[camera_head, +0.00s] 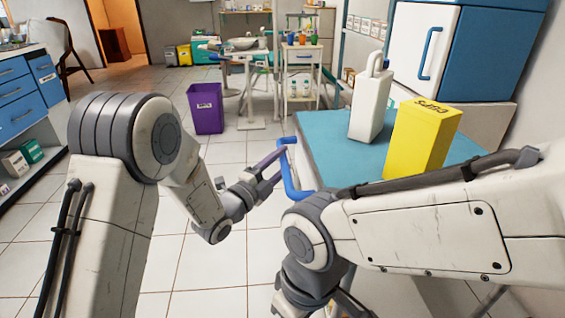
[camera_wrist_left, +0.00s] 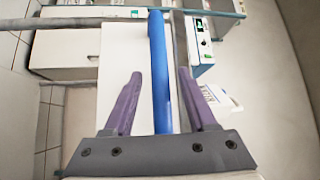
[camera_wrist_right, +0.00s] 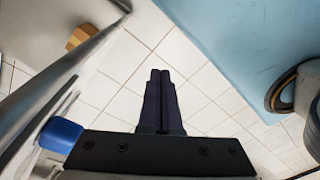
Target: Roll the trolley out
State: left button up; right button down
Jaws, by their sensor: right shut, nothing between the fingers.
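The trolley (camera_head: 325,128) has a blue-green top and a blue bar handle (camera_head: 288,178) at its left end. A white bottle and a yellow box stand on it. My left gripper (camera_head: 275,168) is at the handle with its purple fingers open. In the left wrist view the blue handle bar (camera_wrist_left: 159,85) runs between the two fingers, with gaps on both sides. My right gripper (camera_wrist_right: 160,75) is shut and empty above the tiled floor, seen in the right wrist view. In the head view its fingers are hidden behind my right arm.
The white bottle (camera_head: 371,103) and yellow box (camera_head: 422,138) ride on the trolley top. A blue and white cabinet (camera_head: 465,50) stands behind it. A purple bin (camera_head: 206,108) and a blue-drawered cabinet (camera_head: 15,95) stand at left. Tiled floor between them is open.

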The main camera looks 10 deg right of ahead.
pick_arm(q)
jog(key=shift+d, duration=0.15)
jog(key=shift+s, duration=0.1)
jog(key=v, duration=1)
jog(key=shift+p, duration=0.45)
jog(key=shift+s, duration=0.1)
